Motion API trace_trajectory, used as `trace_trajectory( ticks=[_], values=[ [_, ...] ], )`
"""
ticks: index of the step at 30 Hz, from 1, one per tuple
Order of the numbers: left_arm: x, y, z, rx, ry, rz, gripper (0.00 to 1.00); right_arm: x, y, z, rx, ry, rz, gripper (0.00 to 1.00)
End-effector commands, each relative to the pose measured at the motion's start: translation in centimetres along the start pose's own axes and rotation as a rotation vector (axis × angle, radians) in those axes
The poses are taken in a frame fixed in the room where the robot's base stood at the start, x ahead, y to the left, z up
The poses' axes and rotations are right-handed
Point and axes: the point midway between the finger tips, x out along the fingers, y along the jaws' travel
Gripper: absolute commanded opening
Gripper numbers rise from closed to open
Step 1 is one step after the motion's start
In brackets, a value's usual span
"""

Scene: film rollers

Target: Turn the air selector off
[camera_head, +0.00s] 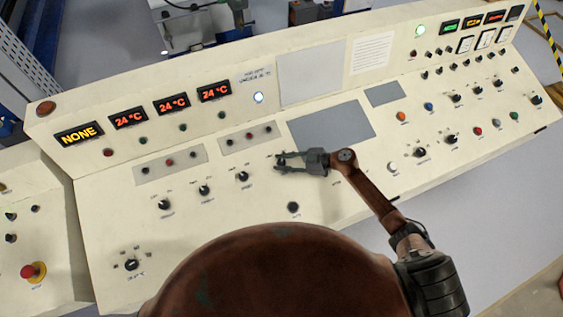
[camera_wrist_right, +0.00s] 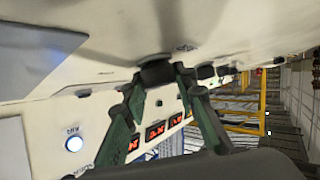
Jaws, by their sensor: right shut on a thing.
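My right gripper (camera_head: 284,161) reaches in from the right over the middle of the cream control panel (camera_head: 240,210). Its two fingers are shut on a small black selector knob, in line with the row of black knobs to its left. In the right wrist view the dark round knob (camera_wrist_right: 157,71) sits between the green-grey fingertips. The fingers and the viewing angle hide its pointer, and its label is not readable, so I cannot tell its setting or confirm it is the air selector. My left gripper is out of view.
Other black knobs (camera_head: 242,176) stand left of the gripper, with another knob (camera_head: 293,207) below. Red displays read 24 °C (camera_head: 172,104); a yellow one reads NONE (camera_head: 79,134). A white lamp (camera_head: 258,97) is lit. A red emergency button (camera_head: 34,271) is at lower left.

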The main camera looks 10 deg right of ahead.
Motion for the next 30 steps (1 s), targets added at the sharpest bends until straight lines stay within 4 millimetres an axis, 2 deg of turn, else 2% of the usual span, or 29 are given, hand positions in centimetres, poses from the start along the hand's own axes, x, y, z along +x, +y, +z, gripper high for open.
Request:
trace_trajectory(
  ticks=[8, 14, 30],
  values=[
    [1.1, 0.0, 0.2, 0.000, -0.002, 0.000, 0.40, 0.0, 0.2, 0.2, -0.071, -0.003, -0.120, 0.02],
    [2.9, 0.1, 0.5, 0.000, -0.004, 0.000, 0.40, 0.1, 0.2, 0.3, -0.156, -0.003, -0.270, 0.02],
    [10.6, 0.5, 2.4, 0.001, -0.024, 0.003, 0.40, 0.3, 0.2, 0.5, -0.391, -0.002, -0.697, 0.02]
  ],
)
